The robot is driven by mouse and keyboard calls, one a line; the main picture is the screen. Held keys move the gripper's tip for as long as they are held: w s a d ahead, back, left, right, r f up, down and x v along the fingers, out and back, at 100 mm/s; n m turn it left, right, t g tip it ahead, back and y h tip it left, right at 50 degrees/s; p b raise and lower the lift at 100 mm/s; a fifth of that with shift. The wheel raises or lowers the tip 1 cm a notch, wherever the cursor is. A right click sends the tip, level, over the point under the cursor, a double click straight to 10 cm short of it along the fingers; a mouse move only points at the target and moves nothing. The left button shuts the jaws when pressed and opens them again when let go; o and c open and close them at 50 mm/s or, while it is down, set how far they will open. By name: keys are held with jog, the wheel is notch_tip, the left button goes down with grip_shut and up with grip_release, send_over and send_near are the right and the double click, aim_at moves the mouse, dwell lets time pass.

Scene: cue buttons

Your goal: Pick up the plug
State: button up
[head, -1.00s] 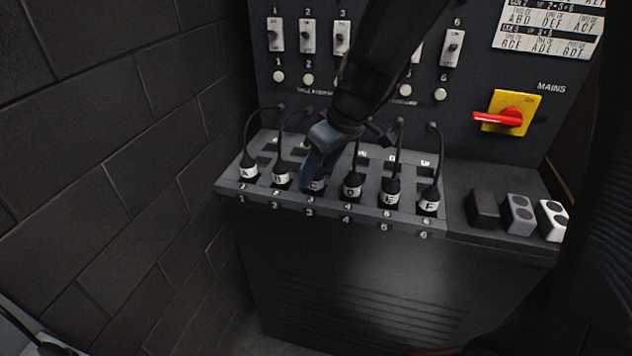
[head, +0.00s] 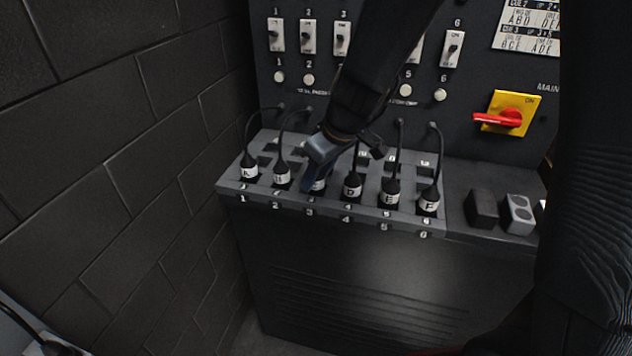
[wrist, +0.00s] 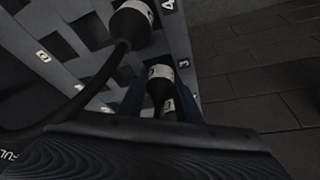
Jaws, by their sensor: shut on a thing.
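My gripper (head: 314,176) is at the third position of the socket row in the head view. Its blue fingers are shut on a black plug with a white band (head: 319,186), which stands in the slot above the number 3. In the wrist view the same plug (wrist: 160,74) shows between the two blue fingers (wrist: 160,102). The letter on its band is mostly hidden by the finger in the head view. I cannot tell whether the plug has lifted from its slot.
Plugs A (head: 249,170), D (head: 352,190), E (head: 390,195) and F (head: 428,205) stand upright in the grey socket panel (head: 230,187), close on both sides, with cables to the back. A red mains switch (head: 500,119) is at right. A brick wall (head: 130,130) stands at left.

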notch_tip(320, 180, up, 10)
jog(key=shift+r, duration=0.1)
dwell(0.4)
jog(key=shift+r+p, duration=1.8)
jog(key=shift+r, duration=1)
jog(key=shift+s, duration=0.1)
